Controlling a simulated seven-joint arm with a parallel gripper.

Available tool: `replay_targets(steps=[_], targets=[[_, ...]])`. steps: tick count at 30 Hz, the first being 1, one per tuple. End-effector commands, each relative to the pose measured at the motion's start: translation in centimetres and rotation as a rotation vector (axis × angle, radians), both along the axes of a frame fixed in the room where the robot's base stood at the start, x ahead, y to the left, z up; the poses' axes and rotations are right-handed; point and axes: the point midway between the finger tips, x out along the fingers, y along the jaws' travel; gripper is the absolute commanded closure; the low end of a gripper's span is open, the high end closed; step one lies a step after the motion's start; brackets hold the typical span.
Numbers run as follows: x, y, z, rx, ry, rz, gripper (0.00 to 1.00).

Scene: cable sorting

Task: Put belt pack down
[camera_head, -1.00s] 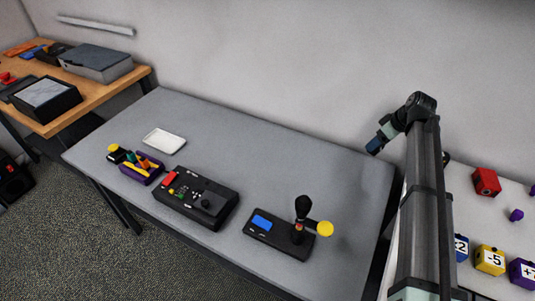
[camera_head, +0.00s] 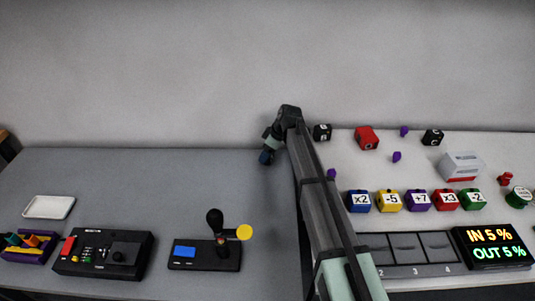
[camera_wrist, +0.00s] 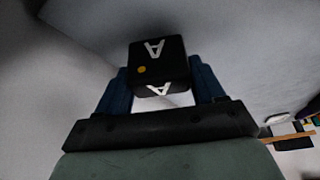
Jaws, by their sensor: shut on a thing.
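My gripper (camera_wrist: 158,92) is shut on a black block marked with white letter A's and a yellow dot (camera_wrist: 158,62), which I take to be the belt pack. The block sits between the two blue fingers. In the head view my gripper (camera_head: 266,156) hangs over the back right of the grey table (camera_head: 130,180), and the held block cannot be made out there. Two similar black blocks stand at the back of the white table, one at left (camera_head: 322,132) and one further right (camera_head: 432,137).
On the white table (camera_head: 480,205) are a red block (camera_head: 367,138), a row of numbered coloured blocks (camera_head: 418,200), a numbered slot tray (camera_head: 405,247) and a lit display (camera_head: 495,246). The grey table holds a joystick unit (camera_head: 205,255), a control box (camera_head: 103,252) and a white tray (camera_head: 49,207).

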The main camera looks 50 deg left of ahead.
Motion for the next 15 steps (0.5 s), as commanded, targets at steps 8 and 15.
replay_targets(steps=[8,15], targets=[[0.00,0.01,-1.10,0.001,-0.001,0.001,0.67],[0.01,0.01,-1.43,0.001,0.000,0.000,0.67]])
